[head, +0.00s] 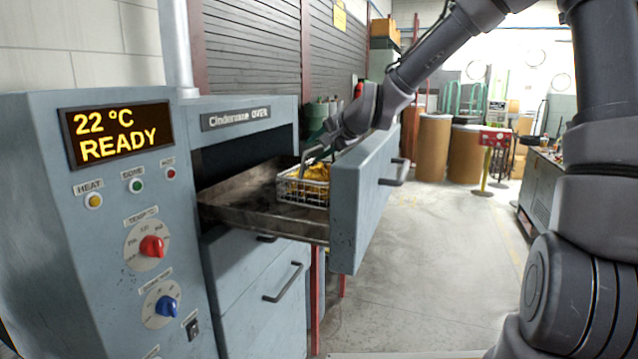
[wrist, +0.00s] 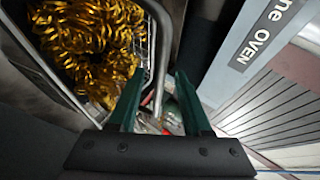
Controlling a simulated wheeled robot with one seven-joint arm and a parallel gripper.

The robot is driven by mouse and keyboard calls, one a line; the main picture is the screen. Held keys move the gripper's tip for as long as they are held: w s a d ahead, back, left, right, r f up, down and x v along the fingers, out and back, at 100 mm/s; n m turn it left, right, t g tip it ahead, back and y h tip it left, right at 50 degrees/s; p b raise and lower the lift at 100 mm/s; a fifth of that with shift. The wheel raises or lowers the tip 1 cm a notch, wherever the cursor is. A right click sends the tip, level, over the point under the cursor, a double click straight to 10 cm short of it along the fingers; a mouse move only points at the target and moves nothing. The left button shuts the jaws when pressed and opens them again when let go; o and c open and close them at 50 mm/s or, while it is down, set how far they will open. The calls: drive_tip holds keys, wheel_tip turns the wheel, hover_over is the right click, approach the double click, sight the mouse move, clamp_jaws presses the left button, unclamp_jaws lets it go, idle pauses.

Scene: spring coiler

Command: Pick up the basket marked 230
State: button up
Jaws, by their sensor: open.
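A wire basket (head: 292,194) filled with golden coiled springs stands in the pulled-out oven drawer (head: 240,212). No number can be read on it in either view. In the wrist view the basket's wire rim (wrist: 70,92) and coils fill the upper left, and its grey bar handle (wrist: 164,55) comes down to between my fingers. My gripper (wrist: 160,72) is open, with its two green fingers on either side of the handle. In the head view my gripper (head: 318,153) is over the basket, partly hidden behind the drawer front.
The drawer's blue-grey front (head: 360,195) stands close to my wrist and hides the basket's right side. The control panel (head: 125,230) reads 22 °C READY. The floor (head: 430,270) to the right is clear.

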sight(312, 170)
drive_tip(key=shift+x, duration=1.65)
drive_tip(key=shift+c, duration=0.2)
clamp_jaws()
